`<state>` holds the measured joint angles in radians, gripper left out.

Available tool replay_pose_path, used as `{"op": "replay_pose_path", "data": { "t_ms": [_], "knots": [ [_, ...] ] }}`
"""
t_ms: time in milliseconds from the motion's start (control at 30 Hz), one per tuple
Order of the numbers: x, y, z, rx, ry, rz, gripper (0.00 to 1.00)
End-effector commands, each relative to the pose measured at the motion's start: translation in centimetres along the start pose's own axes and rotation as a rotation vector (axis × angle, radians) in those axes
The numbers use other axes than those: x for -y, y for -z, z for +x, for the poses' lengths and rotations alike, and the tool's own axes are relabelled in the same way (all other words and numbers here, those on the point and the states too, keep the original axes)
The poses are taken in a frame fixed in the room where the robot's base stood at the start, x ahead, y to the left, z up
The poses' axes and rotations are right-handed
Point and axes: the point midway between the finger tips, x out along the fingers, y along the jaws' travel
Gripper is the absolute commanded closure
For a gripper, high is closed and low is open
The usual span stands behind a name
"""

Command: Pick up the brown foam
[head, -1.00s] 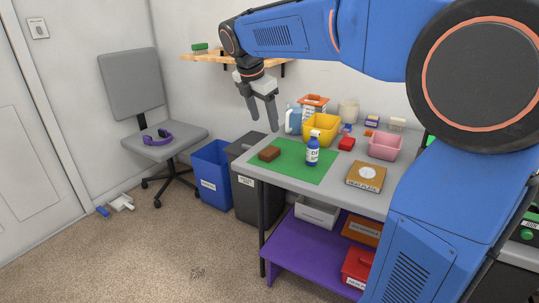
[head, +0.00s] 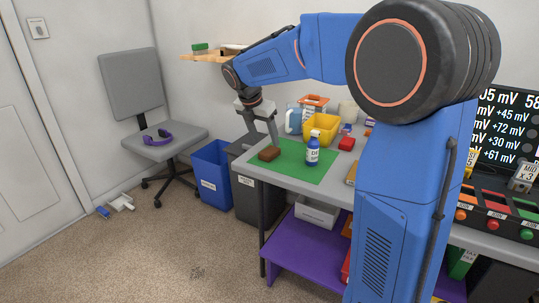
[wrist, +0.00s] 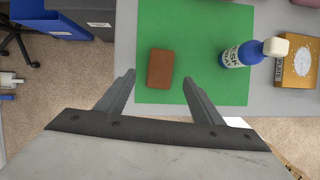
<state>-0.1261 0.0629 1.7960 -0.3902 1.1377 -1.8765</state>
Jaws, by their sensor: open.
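The brown foam (head: 269,153) is a small brown block lying on the green mat (head: 314,174), near the table's left edge. In the wrist view the brown foam (wrist: 160,69) lies ahead of my gripper (wrist: 158,82), roughly between the lines of its two fingers and slightly left of the mat's middle. My gripper (head: 261,130) is open and empty, with its fingers above and close to the foam in the head view. I see no contact with the foam.
A blue and white bottle (head: 313,149) stands on the mat right of the foam. Blue (head: 211,172) and dark grey bins stand on the floor left of the table (head: 262,174).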

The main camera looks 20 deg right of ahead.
Motion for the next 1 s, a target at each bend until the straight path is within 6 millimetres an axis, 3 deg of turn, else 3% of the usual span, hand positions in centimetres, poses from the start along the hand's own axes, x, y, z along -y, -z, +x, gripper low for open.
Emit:
{"op": "replay_pose_path", "data": {
  "t_ms": [367,700,933,1000],
  "knots": [
    [0.0,0.0,2.3,0.000,0.000,0.000,0.39],
    [0.1,0.1,6.4,0.000,0.001,0.000,0.39],
    [0.0,0.1,6.6,0.001,-0.001,0.000,0.39],
    [0.0,0.1,6.6,0.001,-0.001,0.000,0.53]
  ]
}}
